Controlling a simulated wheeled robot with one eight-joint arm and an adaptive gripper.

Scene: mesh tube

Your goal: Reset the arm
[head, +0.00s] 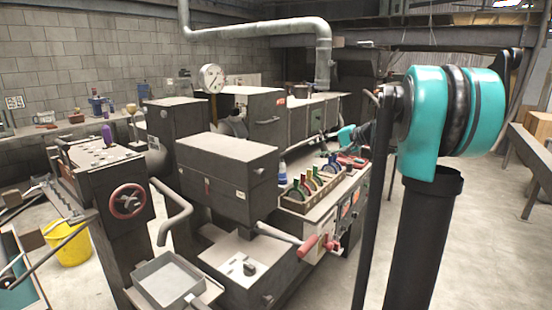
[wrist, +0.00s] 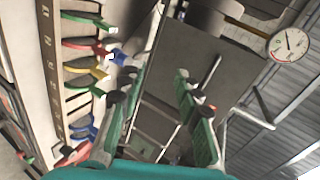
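My gripper (wrist: 157,80) shows in the wrist view with its two green fingers spread apart and nothing between them. In the head view my gripper (head: 347,136) is a small teal shape beyond the column, above the right end of the machine's lever panel.
A large dark machine (head: 225,165) fills the middle, with coloured levers (head: 315,178) and a red-tipped handle (head: 308,243) on its front. A gauge (head: 211,78) stands on top. A yellow bucket (head: 68,243) is at left. Bare floor (head: 480,240) lies at right.

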